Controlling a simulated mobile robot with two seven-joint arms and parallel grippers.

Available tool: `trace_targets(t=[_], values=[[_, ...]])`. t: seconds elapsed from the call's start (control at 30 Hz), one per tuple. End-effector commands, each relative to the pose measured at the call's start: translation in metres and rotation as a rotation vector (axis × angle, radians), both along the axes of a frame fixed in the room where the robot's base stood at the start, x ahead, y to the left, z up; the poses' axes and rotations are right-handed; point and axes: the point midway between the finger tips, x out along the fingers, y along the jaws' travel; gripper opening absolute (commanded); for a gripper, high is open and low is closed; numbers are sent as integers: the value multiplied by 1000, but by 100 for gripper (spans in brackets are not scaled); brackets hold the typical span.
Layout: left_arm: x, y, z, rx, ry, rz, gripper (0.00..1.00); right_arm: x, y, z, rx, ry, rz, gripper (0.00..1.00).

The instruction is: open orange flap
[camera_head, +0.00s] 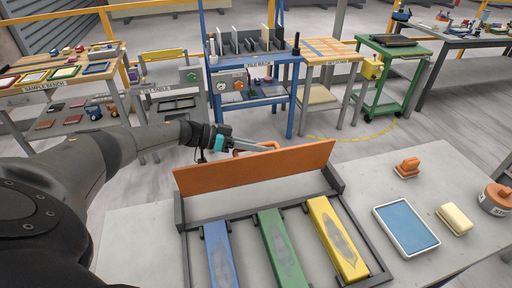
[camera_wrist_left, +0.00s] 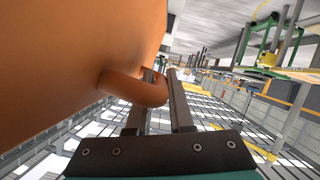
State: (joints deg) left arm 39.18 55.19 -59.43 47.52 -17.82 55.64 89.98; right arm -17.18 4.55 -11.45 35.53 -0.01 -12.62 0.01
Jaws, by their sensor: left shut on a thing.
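The orange flap (camera_head: 255,168) stands raised and tilted at the back edge of a dark frame on the stone slab in the head view. Its orange handle (camera_head: 262,147) is on the far side, partly hidden behind the flap. My left gripper (camera_head: 236,148) reaches behind the flap and is shut on the handle. In the left wrist view the handle (camera_wrist_left: 135,88) curves out from the flap (camera_wrist_left: 70,60) and passes between the fingers (camera_wrist_left: 158,92). My right gripper is not in view.
The dark frame (camera_head: 363,232) holds blue (camera_head: 219,255), green (camera_head: 280,247) and yellow (camera_head: 337,238) bars. To its right lie a blue-topped tray (camera_head: 406,228), a cream block (camera_head: 455,219), an orange stamp-like piece (camera_head: 407,168) and a round container (camera_head: 495,200). Workbenches stand beyond.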

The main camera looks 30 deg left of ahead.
Motion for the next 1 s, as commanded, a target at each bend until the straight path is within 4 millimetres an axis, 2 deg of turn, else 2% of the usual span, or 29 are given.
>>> trace_targets(t=[0.07,0.1,0.2,0.57,0.73,1.0], values=[[0,0,-1,3,0,0,0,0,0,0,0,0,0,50],[0,0,-1,3,0,0,21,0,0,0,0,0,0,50],[0,0,-1,3,1,1,32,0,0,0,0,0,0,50],[-4,5,1,3,1,2,32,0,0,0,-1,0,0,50],[-21,24,11,4,1,2,32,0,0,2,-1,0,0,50],[-62,70,32,5,4,3,32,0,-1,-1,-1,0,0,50]])
